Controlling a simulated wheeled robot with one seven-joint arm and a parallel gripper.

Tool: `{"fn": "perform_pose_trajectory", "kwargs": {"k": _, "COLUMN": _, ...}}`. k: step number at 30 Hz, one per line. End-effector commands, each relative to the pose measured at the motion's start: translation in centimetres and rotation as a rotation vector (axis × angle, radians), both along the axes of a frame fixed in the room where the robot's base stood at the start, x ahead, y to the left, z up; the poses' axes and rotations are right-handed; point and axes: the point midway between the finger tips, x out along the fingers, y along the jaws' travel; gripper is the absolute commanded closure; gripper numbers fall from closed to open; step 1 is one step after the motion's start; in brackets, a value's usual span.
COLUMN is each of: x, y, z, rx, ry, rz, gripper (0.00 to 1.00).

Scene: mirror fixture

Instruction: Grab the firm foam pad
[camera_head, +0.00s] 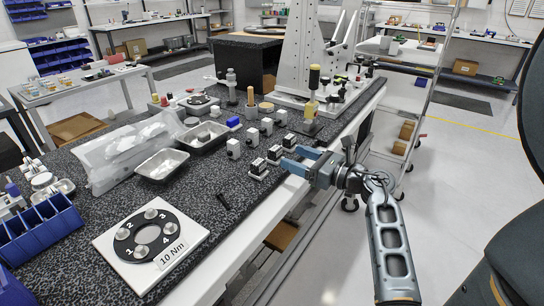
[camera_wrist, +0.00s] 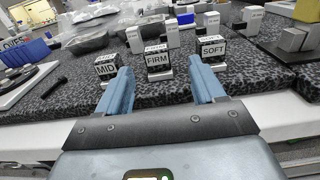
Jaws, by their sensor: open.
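The firm foam pad is a small dark block with a white FIRM label (camera_wrist: 158,60), standing on the speckled mat near the table edge. In the head view it appears to be the middle (camera_head: 274,154) of a row of three. The MID pad (camera_wrist: 107,66) is to its left and the SOFT pad (camera_wrist: 212,50) to its right in the wrist view. My gripper (camera_head: 293,158) is open and empty, reaching in from the table's edge side. In the wrist view its blue fingers (camera_wrist: 160,68) are spread wide, with the FIRM pad between them and beyond the tips.
White blocks (camera_head: 252,137) stand behind the pads. A black tool (camera_head: 224,200) lies on the mat to the near side. A metal tray (camera_head: 162,165) and a 10 Nm plate (camera_head: 150,243) are farther left. A tall white fixture (camera_head: 300,50) stands at the back.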

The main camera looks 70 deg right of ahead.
Motion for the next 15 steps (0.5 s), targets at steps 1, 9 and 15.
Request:
{"fn": "perform_pose_trajectory", "kwargs": {"k": 1, "x": 0.7, "y": -0.1, "z": 0.2, "rx": -0.001, "ry": -0.002, "rz": 0.003, "gripper": 0.32}}
{"fn": "perform_pose_trajectory", "kwargs": {"k": 9, "x": 3.6, "y": -0.6, "z": 0.9, "rx": -0.001, "ry": -0.002, "rz": 0.004, "gripper": 0.32}}
{"fn": "perform_pose_trajectory", "kwargs": {"k": 15, "x": 6.2, "y": -1.1, "z": 1.0, "rx": 0.000, "ry": -0.002, "rz": 0.005, "gripper": 0.32}}
